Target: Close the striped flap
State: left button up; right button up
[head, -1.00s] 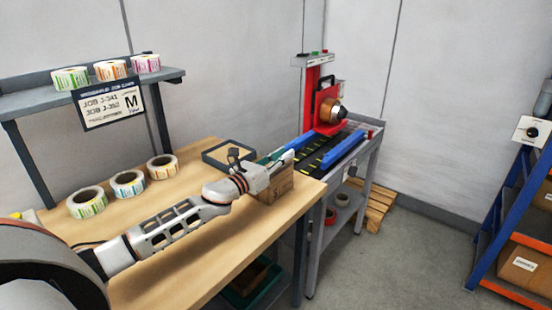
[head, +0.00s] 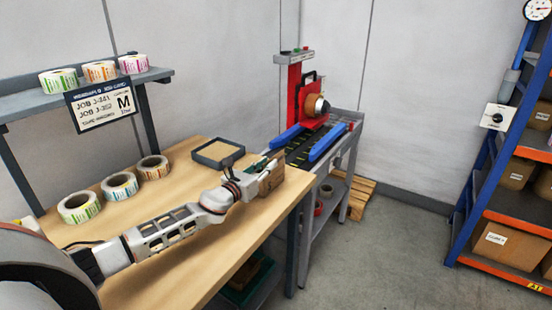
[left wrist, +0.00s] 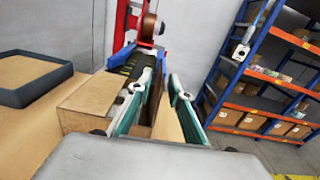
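The red label rewinder (head: 295,92) stands on a grey cart beyond the bench, with a brown roll (head: 313,104) on its front. A black-and-yellow striped surface (head: 299,154), seemingly the flap, lies between two blue rails; it also shows in the left wrist view (left wrist: 136,62). I cannot tell how far open it is. My left gripper (head: 274,162) is over the bench's far right end, short of the rewinder and not touching the striped part. In the left wrist view its green-edged fingers (left wrist: 156,90) are apart. My right gripper is not in view.
A cardboard box (head: 272,178) sits at the bench's right end, close by the left gripper. A dark-rimmed tray (head: 236,160) and several label rolls (head: 119,185) are on the bench (head: 160,285).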

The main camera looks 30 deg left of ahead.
aim_at(279, 164)
pick_arm(q)
jog(key=w, duration=0.5)
jog(key=w+b, duration=0.1)
jog(key=w, duration=0.1)
jog(key=shift+w+d+f, duration=0.15)
jog(key=shift+w+d, duration=0.1)
jog(key=shift+d, duration=0.1)
grip_shut()
